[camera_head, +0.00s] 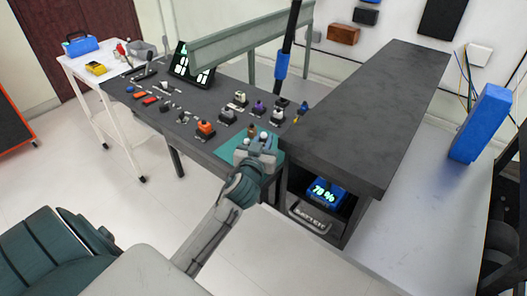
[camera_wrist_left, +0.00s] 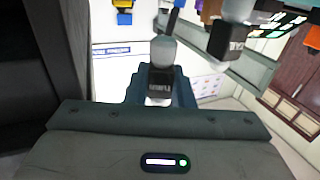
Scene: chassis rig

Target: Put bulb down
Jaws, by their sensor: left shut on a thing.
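My left gripper (camera_head: 262,143) is over the teal mat (camera_head: 228,150) at the near right corner of the dark workbench. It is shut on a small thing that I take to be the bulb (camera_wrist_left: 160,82). In the left wrist view it shows as a dark, labelled piece with a grey rounded part, between the teal fingers. In the head view the fingers mostly hide it. I cannot tell whether it touches the mat. My right gripper is not in view.
Several small devices, including an orange one (camera_head: 205,129) and a purple one (camera_head: 258,108), stand on the workbench (camera_head: 165,118) behind and left of the gripper. A raised black counter (camera_head: 365,115) is close on the right. A blue battery display (camera_head: 326,193) sits below it.

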